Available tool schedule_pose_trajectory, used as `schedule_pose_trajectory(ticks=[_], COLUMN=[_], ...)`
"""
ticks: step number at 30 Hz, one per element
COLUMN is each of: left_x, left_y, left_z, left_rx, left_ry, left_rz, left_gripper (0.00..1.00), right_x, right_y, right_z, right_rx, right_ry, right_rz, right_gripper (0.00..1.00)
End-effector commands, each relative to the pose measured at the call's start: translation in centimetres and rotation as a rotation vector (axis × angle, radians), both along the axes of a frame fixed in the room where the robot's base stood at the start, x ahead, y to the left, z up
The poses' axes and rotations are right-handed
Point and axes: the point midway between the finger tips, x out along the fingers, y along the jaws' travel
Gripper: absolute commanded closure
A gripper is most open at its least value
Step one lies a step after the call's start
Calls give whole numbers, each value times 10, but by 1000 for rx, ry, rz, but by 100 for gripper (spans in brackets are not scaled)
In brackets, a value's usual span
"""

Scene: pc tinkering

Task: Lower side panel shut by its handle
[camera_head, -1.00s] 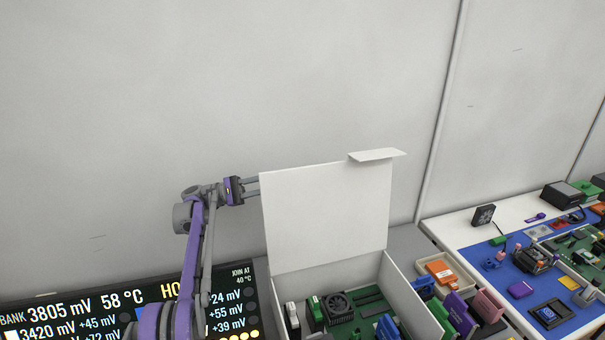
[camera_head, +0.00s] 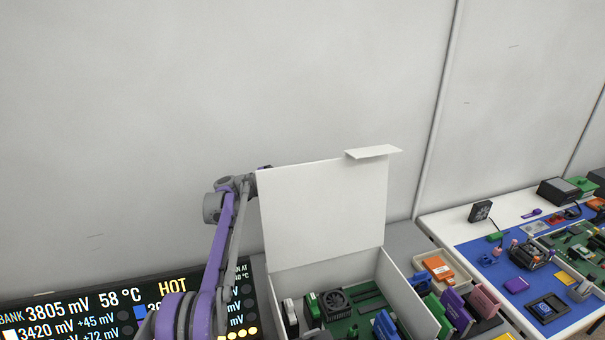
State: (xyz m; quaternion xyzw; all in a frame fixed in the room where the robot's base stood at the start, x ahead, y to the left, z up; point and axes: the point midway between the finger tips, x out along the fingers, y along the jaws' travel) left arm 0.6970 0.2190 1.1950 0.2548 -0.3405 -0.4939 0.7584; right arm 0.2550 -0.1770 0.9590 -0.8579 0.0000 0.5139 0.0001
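The white side panel (camera_head: 322,212) stands raised, nearly upright, at the back of the open white PC case (camera_head: 408,296). Its handle (camera_head: 373,152) is a flat white lip at the top right edge of the panel. My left arm comes up from the bottom left, and my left gripper (camera_head: 264,168) is at the panel's upper left corner, mostly hidden behind it. Its fingers cannot be made out, nor whether they touch the panel. The handle is well to the right of the gripper. My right gripper is not in view.
Inside the case are a green board with a black fan (camera_head: 334,303) and several parts. A display (camera_head: 60,315) stands at lower left. A tray (camera_head: 447,273) and colored modules lie right of the case. A blue mat (camera_head: 515,282) covers the right table. A wall stands behind.

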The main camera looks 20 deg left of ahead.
Motion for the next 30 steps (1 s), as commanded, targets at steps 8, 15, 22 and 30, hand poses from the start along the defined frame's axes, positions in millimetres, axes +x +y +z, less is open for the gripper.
schedule_pose_trajectory(ticks=[8,15,22,30], left_x=[0,0,0,0], left_y=[0,0,0,0], left_z=[0,0,0,0], left_rx=[0,0,0,0], left_ry=[0,0,0,0], left_rz=[0,0,0,0], left_gripper=[96,100,100,100], right_x=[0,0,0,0], right_y=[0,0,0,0], right_z=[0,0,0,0], right_rx=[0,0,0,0], right_ry=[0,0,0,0], right_rz=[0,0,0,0], right_gripper=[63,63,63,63])
